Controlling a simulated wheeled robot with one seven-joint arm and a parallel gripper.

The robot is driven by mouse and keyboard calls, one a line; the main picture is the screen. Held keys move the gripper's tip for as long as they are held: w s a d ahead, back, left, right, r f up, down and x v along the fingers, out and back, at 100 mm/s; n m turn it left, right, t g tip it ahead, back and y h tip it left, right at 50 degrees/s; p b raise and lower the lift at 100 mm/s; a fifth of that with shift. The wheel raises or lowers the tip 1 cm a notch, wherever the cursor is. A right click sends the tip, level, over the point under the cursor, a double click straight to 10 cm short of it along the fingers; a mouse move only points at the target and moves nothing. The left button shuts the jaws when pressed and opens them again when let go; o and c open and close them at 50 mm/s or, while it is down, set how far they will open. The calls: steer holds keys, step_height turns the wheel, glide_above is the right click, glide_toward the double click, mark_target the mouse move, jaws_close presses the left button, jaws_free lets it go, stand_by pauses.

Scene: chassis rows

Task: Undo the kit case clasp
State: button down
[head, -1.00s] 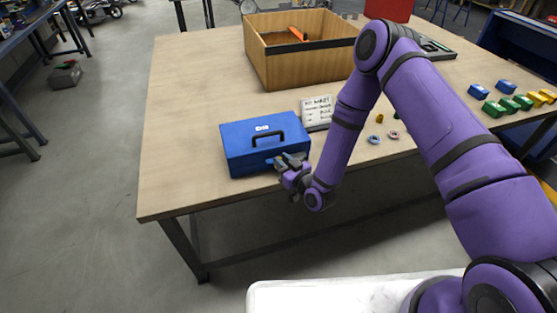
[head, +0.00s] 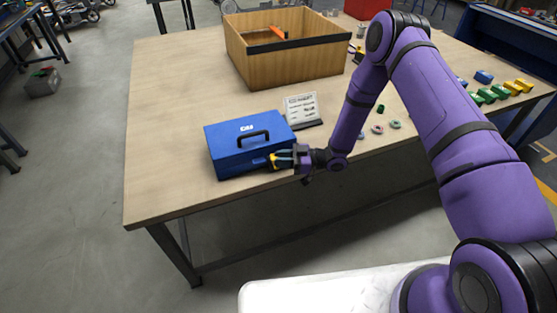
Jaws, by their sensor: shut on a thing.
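The kit case is a blue box (head: 229,136) with a dark handle on its lid. It sits closed near the front left edge of the wooden table. My gripper (head: 277,159) is at the front face of the case, toward its right end. Its jaws are shut on a small yellow piece (head: 273,161) at that face, which looks like the clasp. The fingers partly hide the piece, and I cannot tell whether the clasp is latched.
A wooden bin (head: 300,68) with an orange item stands behind the case. Rings (head: 394,124) lie to the right, past my forearm. Green and yellow blocks (head: 488,96) sit farther right. The table's left part is clear.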

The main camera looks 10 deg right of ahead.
steer(key=shift+w+d+n+g, duration=0.1)
steer(key=shift+d+n+g, duration=0.1)
steer(key=shift+n+g, duration=0.5)
steer(key=shift+g, duration=0.4)
steer(key=c, duration=1)
jaws_free()
steer(key=shift+d, duration=0.15)
steer(key=d, duration=1)
steer(key=shift+w+d, duration=0.25)
steer(key=shift+d, duration=0.05)
